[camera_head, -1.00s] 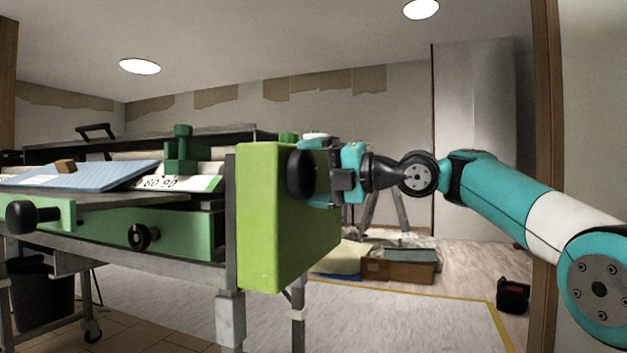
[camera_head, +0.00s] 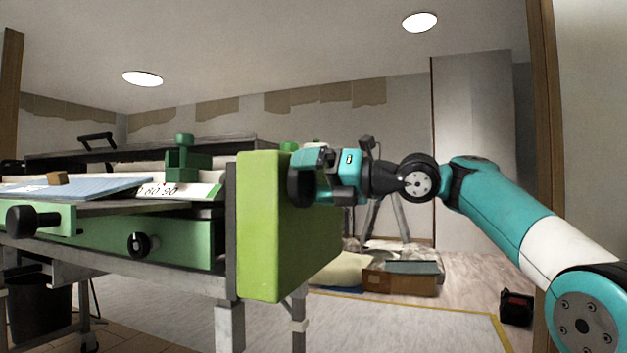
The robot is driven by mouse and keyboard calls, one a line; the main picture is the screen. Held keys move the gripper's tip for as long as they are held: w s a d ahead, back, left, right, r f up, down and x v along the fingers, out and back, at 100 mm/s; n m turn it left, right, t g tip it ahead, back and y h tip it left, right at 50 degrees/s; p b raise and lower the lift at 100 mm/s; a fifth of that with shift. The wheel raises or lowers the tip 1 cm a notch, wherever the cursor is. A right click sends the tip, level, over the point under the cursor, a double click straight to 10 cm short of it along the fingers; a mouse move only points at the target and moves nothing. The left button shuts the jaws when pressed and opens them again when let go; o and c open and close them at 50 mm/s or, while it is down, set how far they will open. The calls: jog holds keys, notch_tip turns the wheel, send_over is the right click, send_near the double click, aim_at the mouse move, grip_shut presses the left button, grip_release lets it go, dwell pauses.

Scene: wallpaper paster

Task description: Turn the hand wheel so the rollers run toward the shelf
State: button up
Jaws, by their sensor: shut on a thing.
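The green paster machine stands at left, with a bright green end housing (camera_head: 258,225) facing me. The black hand wheel (camera_head: 297,178) is on the right side of this housing, seen nearly edge-on. My gripper (camera_head: 312,178) is at the wheel and shut on it; the housing and the gripper's own body hide the exact contact. The rollers (camera_head: 125,156) show only in part as pale bars under the dark top cover. The shelf cannot be made out for certain.
A blue sheet with a small wooden block (camera_head: 57,179) lies on the machine's top. Black knobs (camera_head: 33,219) stick out in front.

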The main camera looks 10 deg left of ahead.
dwell(0.4)
jog(key=o, duration=0.5)
jog(key=shift+d, duration=0.1)
jog(key=shift+d+f+b, duration=0.1)
jog(key=shift+d+b, duration=0.15)
jog(key=shift+b, duration=0.1)
jog(key=d+b, duration=0.2)
jog(key=d, duration=0.3)
jog(key=s+d+b, duration=0.1)
jog(key=d+b, duration=0.1)
jog(key=d, duration=0.4)
jog(key=s+d+b, duration=0.1)
jog(key=d+b, duration=0.2)
jog(key=d, duration=0.2)
jog(key=shift+s+d, duration=0.2)
jog(key=shift+d, duration=0.1)
